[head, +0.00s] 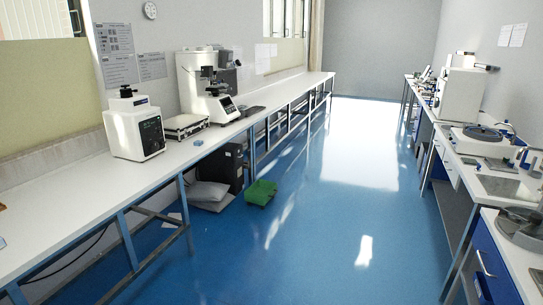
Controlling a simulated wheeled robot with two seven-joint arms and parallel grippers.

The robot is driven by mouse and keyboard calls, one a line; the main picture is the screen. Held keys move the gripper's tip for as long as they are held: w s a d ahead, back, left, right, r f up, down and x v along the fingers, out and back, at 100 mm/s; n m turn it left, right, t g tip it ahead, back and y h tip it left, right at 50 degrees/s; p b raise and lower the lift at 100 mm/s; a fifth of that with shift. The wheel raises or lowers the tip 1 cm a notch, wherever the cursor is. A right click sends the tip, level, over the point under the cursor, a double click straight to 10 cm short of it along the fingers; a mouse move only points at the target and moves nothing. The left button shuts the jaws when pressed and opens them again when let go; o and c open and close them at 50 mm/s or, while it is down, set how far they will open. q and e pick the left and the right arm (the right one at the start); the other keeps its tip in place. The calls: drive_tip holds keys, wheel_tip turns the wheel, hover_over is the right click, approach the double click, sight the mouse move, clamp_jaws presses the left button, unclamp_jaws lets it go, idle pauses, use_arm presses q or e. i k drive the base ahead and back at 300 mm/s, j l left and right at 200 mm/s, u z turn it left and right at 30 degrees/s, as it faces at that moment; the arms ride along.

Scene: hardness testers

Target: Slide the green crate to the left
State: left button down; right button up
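The green crate (261,192) sits on the blue floor, close to the front of the left bench and beside a dark computer tower (231,168) that stands under the bench. The crate looks small and far off in the head view. Neither of my grippers shows in this view, and no arm of mine is in the picture.
A long white bench (75,211) on metal legs runs along the left wall with testers on it. A grey bag-like object (208,194) lies under it, left of the crate. More benches line the right side. The blue floor (330,235) between is clear.

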sight(261, 191)
drive_tip(key=i, duration=3.7)
drive_tip(key=i+j+z, duration=0.15)
drive_tip(key=i, duration=1.5)
drive_tip(key=i+j+z, duration=0.1)
drive_tip(key=i+z, duration=0.3)
drive_tip(key=k, duration=0.05)
